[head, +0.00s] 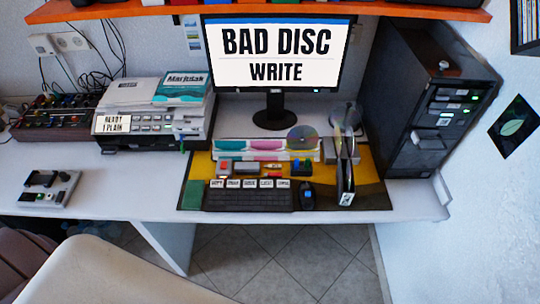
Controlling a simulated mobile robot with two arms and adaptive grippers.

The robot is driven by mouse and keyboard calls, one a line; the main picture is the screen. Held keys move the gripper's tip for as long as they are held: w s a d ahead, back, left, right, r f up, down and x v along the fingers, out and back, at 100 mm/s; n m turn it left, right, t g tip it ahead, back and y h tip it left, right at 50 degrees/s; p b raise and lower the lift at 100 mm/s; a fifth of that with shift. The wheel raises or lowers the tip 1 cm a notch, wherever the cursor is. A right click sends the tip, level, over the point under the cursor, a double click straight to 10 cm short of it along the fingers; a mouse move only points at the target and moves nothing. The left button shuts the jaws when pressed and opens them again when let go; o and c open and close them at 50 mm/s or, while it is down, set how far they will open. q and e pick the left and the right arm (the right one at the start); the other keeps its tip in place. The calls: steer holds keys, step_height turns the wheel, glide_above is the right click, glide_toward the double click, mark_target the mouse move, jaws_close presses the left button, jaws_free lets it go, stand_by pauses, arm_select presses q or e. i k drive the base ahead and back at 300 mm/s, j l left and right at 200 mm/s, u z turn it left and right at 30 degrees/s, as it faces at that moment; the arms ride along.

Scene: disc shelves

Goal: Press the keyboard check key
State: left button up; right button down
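A dark keyboard (248,200) lies on the yellow and black desk mat (370,188), near the desk's front edge. A row of several white-labelled keys (250,183) runs along its back edge. Their lettering is too small to read surely, so I cannot tell which one is the check key. The monitor (277,52) behind it reads "BAD DISC WRITE". Neither of my grippers is in the head view.
A dark mouse (306,196) sits right of the keyboard, beside an upright disc holder (346,185). Colored-label cases and a disc (302,138) stand behind. A black tower (425,100) is at right, a printer-like machine (150,125) at left.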

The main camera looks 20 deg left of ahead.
mark_target(231, 183)
steer(key=j+u, duration=0.65)
steer(key=k+l, duration=0.05)
steer(key=l, duration=0.05)
